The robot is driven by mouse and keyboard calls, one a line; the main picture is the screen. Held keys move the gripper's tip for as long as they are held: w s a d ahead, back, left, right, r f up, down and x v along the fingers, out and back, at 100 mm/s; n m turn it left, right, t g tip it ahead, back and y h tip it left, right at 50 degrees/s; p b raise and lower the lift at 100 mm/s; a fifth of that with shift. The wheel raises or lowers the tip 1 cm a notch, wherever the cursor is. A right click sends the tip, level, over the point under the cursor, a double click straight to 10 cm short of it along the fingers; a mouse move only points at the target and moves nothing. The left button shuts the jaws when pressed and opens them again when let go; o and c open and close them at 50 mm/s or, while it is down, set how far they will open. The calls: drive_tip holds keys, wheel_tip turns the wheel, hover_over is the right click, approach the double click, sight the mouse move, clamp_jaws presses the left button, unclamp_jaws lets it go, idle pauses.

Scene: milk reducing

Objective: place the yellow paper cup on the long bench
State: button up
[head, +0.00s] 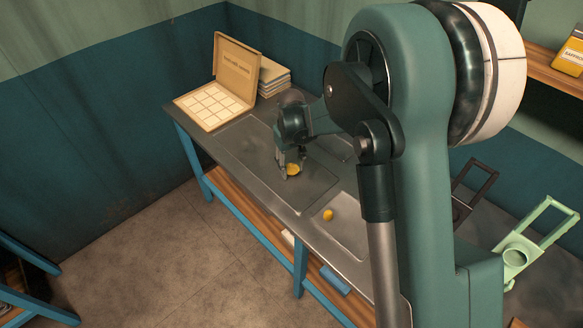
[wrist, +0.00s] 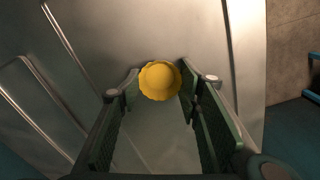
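The yellow paper cup (wrist: 160,81) is between the two fingertips of my gripper (wrist: 160,72) in the wrist view, with its open, scalloped top facing the camera. It spans nearly the whole gap, and my gripper looks shut on it. In the head view the cup (head: 292,170) shows low between the fingers of my gripper (head: 292,166), over the long grey metal bench (head: 235,152). I cannot tell whether the cup's base touches the bench.
A small yellow-orange round thing (head: 328,214) lies on the bench nearer the camera. An open cardboard box (head: 235,70) with a pale gridded tray (head: 212,105) and a stack of books (head: 273,77) stand at the far end. A pale green frame (head: 535,240) stands at the right.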

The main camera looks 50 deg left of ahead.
sight(292, 171)
drive_tip(key=shift+f, duration=0.35)
drive_tip(key=o, duration=0.6)
drive_tip(key=shift+r, duration=0.2)
wheel_tip(292, 171, up, 12)
idle(0.7)
idle(0.5)
drive_tip(key=shift+d+r, duration=0.1)
